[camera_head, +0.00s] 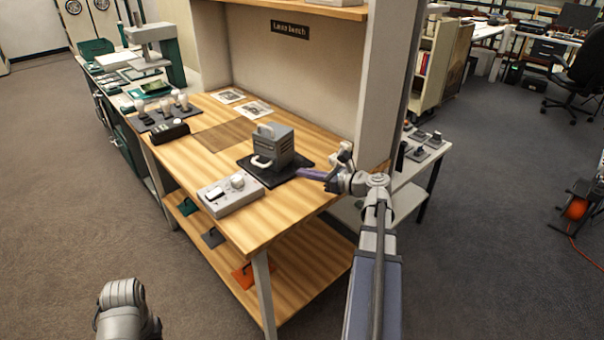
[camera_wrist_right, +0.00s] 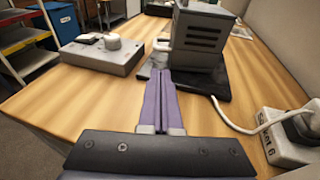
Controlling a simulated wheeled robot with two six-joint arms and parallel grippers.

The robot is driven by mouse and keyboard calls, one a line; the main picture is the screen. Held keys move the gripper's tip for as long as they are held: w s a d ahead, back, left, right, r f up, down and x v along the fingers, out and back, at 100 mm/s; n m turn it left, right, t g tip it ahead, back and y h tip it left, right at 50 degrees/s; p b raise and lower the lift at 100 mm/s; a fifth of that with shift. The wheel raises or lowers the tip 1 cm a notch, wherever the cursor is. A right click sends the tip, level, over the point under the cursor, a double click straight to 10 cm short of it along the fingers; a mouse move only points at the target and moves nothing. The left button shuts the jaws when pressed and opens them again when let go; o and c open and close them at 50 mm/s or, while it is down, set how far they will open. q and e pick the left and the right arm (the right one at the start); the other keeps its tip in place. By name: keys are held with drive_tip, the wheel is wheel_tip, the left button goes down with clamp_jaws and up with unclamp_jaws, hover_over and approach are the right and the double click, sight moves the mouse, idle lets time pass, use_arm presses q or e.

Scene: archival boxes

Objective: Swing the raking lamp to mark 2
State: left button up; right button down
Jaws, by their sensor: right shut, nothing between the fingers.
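I cannot make out mark 2. My right gripper (camera_head: 303,172), with purple fingers, is shut and empty at the mat's right side. In the right wrist view its fingertips (camera_wrist_right: 162,47) point towards the housing's lower left; contact cannot be told. My left gripper is out of view.
A grey control box (camera_head: 230,195) with a knob stands at the bench's front edge. A white socket block (camera_wrist_right: 290,136) with a plug and white cable is at the right. A beige post (camera_head: 382,90) rises beside my right arm. Bare wood (camera_head: 285,205) lies in front of the mat.

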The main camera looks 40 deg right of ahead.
sight(265, 166)
drive_tip(key=b+x, duration=0.2)
drive_tip(key=x, duration=0.9)
drive_tip(key=shift+w+f, duration=0.1)
drive_tip(key=shift+w, duration=0.05)
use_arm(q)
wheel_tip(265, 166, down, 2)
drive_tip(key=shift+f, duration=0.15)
use_arm(e)
drive_tip(key=shift+w+a, duration=0.1)
drive_tip(key=shift+a, duration=0.05)
drive_tip(key=shift+w+a, duration=0.75)
drive_tip(key=shift+a, duration=0.2)
